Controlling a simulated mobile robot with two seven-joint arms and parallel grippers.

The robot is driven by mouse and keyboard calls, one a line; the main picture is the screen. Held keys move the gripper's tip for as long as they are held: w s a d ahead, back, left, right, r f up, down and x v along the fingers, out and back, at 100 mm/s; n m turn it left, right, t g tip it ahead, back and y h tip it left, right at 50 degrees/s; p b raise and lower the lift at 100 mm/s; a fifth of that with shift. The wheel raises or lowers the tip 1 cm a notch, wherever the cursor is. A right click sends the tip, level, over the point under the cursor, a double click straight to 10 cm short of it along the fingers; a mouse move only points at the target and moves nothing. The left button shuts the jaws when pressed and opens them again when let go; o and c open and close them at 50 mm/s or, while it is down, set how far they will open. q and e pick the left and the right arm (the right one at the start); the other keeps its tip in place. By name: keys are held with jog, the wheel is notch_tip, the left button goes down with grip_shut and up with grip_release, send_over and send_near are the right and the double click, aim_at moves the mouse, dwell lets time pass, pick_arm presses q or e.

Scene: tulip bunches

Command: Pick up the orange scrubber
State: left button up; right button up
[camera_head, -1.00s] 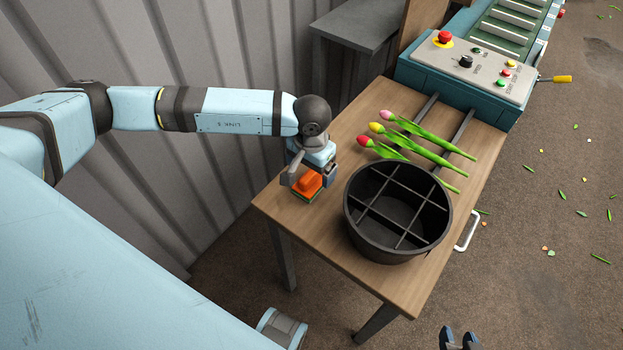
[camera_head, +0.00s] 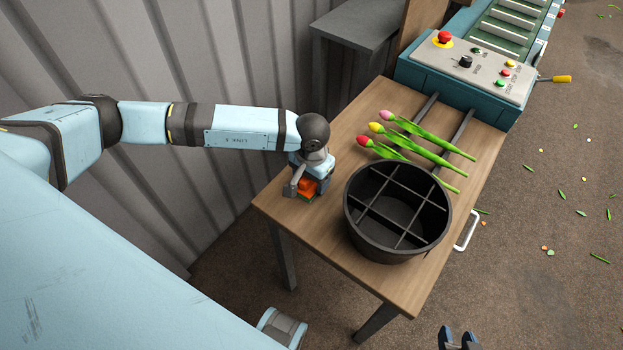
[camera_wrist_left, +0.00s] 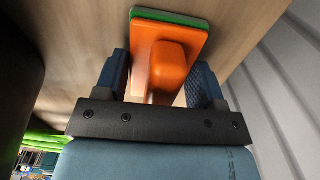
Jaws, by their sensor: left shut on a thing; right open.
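The orange scrubber (camera_head: 307,186) has an orange back with a raised handle and a green underside. It is at the left side of the wooden table, left of the black bucket. My left gripper (camera_head: 308,187) is shut on it from above. In the left wrist view the scrubber (camera_wrist_left: 168,50) shows its handle between the two blue fingers of the left gripper (camera_wrist_left: 162,85). Whether the scrubber still touches the tabletop I cannot tell. My right gripper (camera_head: 459,341) shows only its open fingertips at the bottom edge, over the floor and away from the table.
A black divided bucket (camera_head: 356,222) stands on the wooden table (camera_head: 290,228). Several tulips (camera_head: 425,142) lie behind it across dark rails. A control box (camera_head: 470,62) with a conveyor stands at the back. A corrugated wall (camera_head: 220,120) is at the left.

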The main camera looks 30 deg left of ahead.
pick_arm(q)
notch_tip(320, 180, up, 20)
dwell(0.7)
